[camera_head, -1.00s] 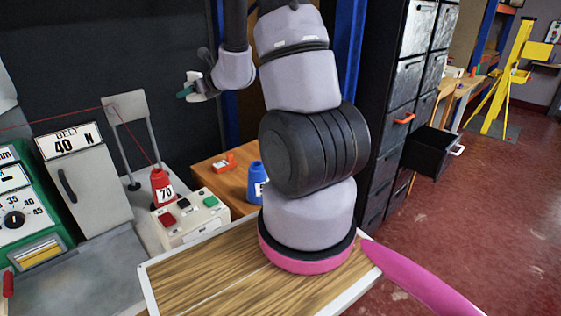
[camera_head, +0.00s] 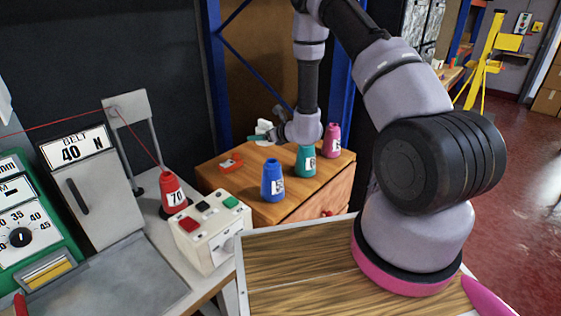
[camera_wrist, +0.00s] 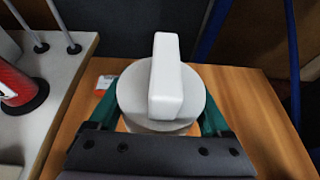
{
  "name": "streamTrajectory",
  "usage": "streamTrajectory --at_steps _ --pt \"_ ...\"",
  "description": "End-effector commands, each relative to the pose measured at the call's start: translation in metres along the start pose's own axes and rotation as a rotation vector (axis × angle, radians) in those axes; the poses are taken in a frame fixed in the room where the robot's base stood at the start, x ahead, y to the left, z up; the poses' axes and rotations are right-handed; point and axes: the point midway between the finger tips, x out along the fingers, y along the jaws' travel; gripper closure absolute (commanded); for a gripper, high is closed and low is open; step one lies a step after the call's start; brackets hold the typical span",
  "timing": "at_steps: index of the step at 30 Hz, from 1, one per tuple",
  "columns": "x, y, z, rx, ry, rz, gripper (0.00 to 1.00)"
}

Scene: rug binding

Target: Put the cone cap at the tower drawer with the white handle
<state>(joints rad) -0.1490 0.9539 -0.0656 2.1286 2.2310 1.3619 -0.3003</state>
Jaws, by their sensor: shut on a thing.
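The cone cap (camera_wrist: 164,85) is a round white piece with a raised bar across its top. My gripper (camera_wrist: 160,115) is shut on it, with a green finger on each side. In the head view my gripper (camera_head: 262,133) and the small white cap (camera_head: 265,125) are over the back of the wooden cabinet. The dark drawer tower (camera_head: 421,22) shows only in part at the upper right, behind my arm. Its drawer with the white handle is not visible now.
The wooden cabinet (camera_head: 222,188) bears a blue cone (camera_head: 272,182), a teal cone (camera_head: 305,160), a pink cone (camera_head: 332,138) and a small red item (camera_head: 230,163). A red cone (camera_head: 172,190) and a button box (camera_head: 208,228) stand left. Red floor (camera_head: 515,130) is open at right.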

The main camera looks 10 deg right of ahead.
Motion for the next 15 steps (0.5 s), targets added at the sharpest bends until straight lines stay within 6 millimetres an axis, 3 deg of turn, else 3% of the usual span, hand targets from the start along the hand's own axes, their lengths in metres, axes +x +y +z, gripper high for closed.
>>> streamTrajectory --at_steps 5,9,15 --pt "0.015 0.012 -0.024 -0.006 0.001 0.021 0.72" --pt "0.025 0.013 -0.049 -0.006 0.002 0.021 0.72" --pt "0.034 0.012 -0.07 -0.006 0.0 0.02 0.72"
